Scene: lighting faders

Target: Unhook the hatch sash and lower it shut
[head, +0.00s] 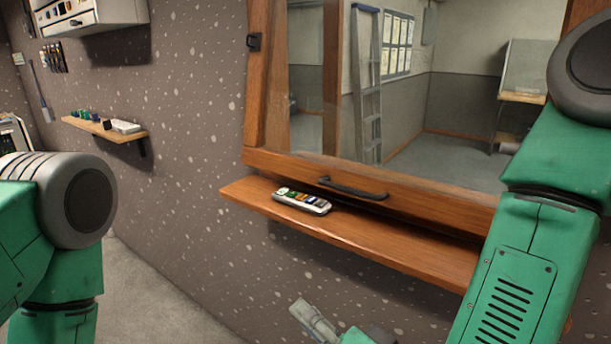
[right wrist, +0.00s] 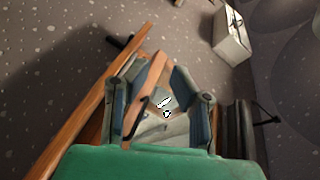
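The hatch sash (head: 440,192) is a wood-framed glass pane with a black bar handle (head: 353,188) on its bottom rail. The rail is close above the wooden sill (head: 355,228), with a dark strip between them. A small black fitting (head: 254,41) is on the left of the frame; I cannot tell if it is hooked. My right gripper (head: 315,322) is low in front of the wall, below the sill and clear of the handle, partly cut off. In the right wrist view its fingers (right wrist: 163,88) look apart, with no clear grasp. My left gripper is out of view.
A pale remote with coloured buttons (head: 302,201) lies on the sill left of the handle. A small shelf (head: 108,130) with items is on the left wall, below a white cabinet (head: 90,16). A ladder (head: 366,85) stands behind the glass.

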